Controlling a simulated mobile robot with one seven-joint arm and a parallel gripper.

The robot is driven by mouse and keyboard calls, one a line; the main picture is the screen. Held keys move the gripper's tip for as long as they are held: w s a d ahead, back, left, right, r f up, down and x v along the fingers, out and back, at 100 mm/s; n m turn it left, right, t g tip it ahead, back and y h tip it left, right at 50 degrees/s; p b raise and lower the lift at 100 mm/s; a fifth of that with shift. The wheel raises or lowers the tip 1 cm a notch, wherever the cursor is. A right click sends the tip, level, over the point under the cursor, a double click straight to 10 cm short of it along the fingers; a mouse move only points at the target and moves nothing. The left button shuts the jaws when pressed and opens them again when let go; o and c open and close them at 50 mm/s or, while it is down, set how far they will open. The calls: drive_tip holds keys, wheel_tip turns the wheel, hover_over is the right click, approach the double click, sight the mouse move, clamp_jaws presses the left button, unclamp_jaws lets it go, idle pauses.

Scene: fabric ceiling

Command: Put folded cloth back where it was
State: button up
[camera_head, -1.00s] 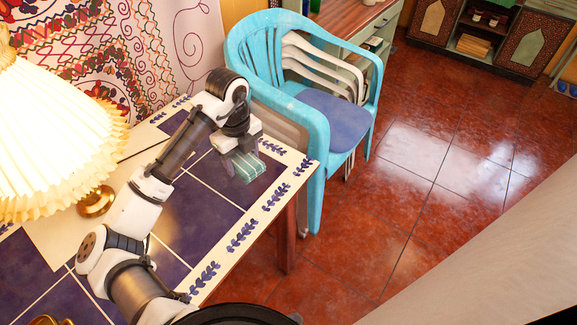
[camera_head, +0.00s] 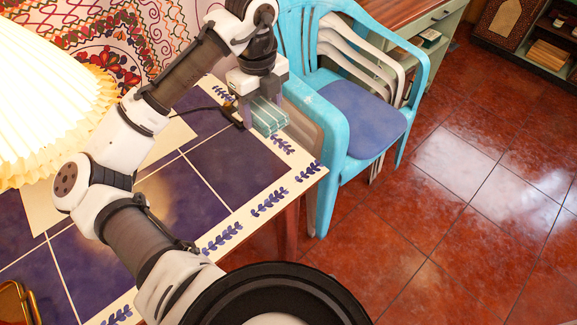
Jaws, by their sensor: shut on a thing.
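The folded cloth (camera_head: 270,117) is pale green with light stripes. My gripper (camera_head: 257,106) is shut on it, pointing down, with the cloth at its fingertips. The cloth is over the far right edge of the blue-tiled table (camera_head: 238,170), beside the blue chair. I cannot tell whether the cloth touches the table top. The gripper's body and the fingers hide part of the cloth.
A lit pleated lamp (camera_head: 55,110) stands at the left of the table. Stacked chairs, the front one blue (camera_head: 318,115), stand close to the table's right edge. A dark cable (camera_head: 215,108) lies near the gripper. The table's tiled middle is clear.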

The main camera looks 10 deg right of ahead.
sight(269, 172)
drive_tip(key=shift+d+f, duration=0.1)
drive_tip(key=shift+f, duration=0.15)
wheel_tip(269, 172, down, 19)
drive_tip(key=shift+f+p, duration=0.1)
drive_tip(key=shift+p, duration=0.5)
drive_tip(key=shift+f, duration=0.15)
drive_tip(key=o, duration=1)
wheel_tip(269, 172, up, 12)
drive_tip(key=shift+r+b, duration=0.2)
drive_tip(key=shift+b, duration=0.45)
